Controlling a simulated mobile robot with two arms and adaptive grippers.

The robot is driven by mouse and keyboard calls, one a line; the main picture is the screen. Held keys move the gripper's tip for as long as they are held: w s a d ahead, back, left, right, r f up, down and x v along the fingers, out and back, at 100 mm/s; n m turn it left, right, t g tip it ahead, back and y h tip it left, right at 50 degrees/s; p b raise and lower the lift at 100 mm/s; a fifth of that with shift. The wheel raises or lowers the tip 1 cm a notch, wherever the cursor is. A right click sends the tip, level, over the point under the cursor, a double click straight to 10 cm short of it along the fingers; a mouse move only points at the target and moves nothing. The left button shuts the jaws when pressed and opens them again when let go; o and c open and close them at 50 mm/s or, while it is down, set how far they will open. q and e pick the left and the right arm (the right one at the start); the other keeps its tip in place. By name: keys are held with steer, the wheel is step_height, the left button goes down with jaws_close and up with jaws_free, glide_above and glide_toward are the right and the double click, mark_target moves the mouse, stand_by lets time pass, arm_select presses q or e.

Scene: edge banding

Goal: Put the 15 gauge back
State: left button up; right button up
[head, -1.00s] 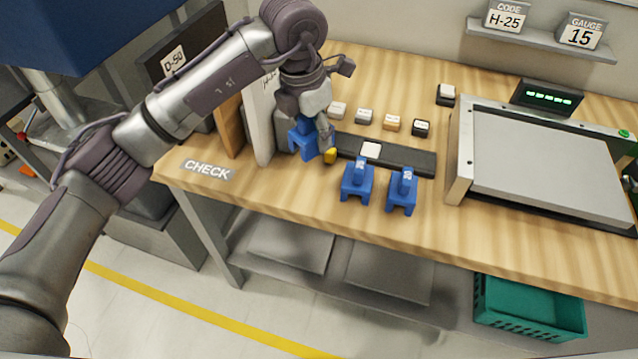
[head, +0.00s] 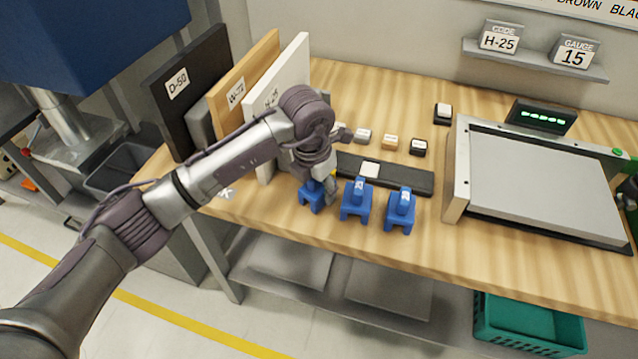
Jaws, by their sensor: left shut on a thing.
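My left gripper (head: 322,182) is shut on a blue gauge (head: 311,196), low at the bench, left of two other blue gauges. The fingers and wrist hide the top of the held gauge, so its number cannot be read. The middle blue gauge (head: 356,203) and the right blue gauge (head: 400,212) stand upright on the wood, their labels too small to read. A gauge sign (head: 574,53) on the wall shelf reads 15. I cannot tell whether the held gauge touches the bench. My right gripper is not in view.
Upright panels (head: 245,75) stand at the left. A grey-topped machine (head: 540,180) fills the right. Bare wood lies between the right gauge and the machine.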

arm_select(q)
steer(key=shift+f, duration=0.2)
steer(key=o, duration=1.4)
steer(key=shift+r, duration=0.1)
steer(key=shift+c, duration=0.2)
steer(key=shift+r, duration=0.1)
steer(key=shift+r, duration=0.2)
steer(key=r+b, duration=0.1)
steer(key=r, duration=0.3)
steer(key=s+r, duration=0.1)
steer(key=r, duration=0.2)
steer(key=a+r+b, duration=0.1)
steer(key=r, duration=0.3)
steer(key=shift+s+r+b, duration=0.2)
steer(key=shift+r+b, duration=0.1)
